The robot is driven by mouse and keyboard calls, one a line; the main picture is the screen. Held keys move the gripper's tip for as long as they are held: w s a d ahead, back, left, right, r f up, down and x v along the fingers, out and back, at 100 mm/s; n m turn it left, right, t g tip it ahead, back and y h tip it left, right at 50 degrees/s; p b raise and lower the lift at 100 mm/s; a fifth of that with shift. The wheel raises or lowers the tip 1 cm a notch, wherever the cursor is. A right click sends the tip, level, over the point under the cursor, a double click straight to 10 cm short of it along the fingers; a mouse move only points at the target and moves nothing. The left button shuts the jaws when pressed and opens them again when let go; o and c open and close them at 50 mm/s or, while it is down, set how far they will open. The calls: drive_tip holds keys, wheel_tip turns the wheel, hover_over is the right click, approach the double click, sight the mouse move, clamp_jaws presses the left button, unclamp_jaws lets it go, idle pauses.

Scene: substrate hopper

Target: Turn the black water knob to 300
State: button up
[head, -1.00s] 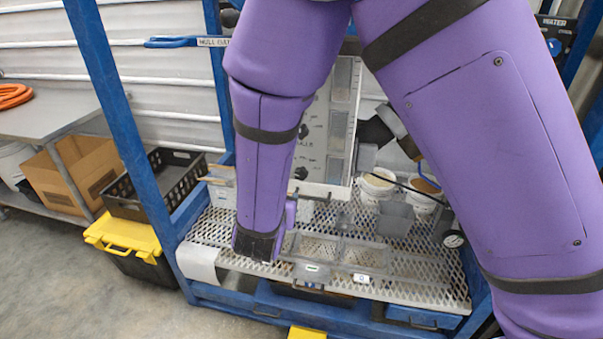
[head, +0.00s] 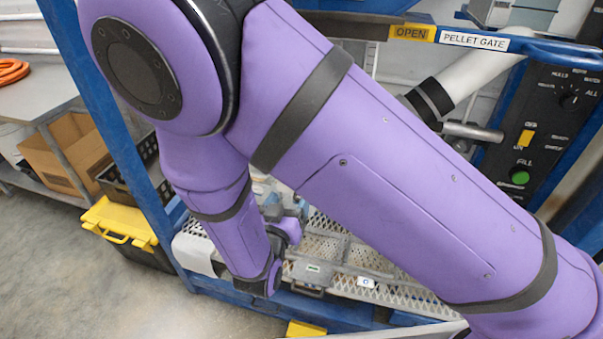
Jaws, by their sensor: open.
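No knob that I can read as the water knob with a 300 mark shows now. A black selector knob (head: 571,101) sits on the dark control panel at the right, among small labels that seem to include HULLS and WATER. My purple arm crosses the middle of the head view and hides the white panel with dark knobs. My gripper (head: 284,207) is at the end of the bent forearm, low at centre left, above the mesh shelf. It is partly hidden, small and far from the selector knob; I see nothing held in it.
The dark panel also has a yellow switch (head: 526,138) and a green FILL button (head: 520,177). A blue bar labelled PELLET GATE (head: 475,41) crosses above. Blue frame posts bound the mesh shelf (head: 395,290). A yellow-lidded bin (head: 120,222) stands on the left floor.

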drive_tip(key=x, duration=0.9)
drive_tip(key=shift+w, duration=0.15)
drive_tip(key=c, duration=0.9)
drive_tip(key=shift+m, duration=0.4)
drive_tip(key=m, duration=0.3)
drive_tip(key=shift+m, duration=0.3)
drive_tip(key=shift+f+m, duration=0.1)
drive_tip(key=shift+m, duration=1.5)
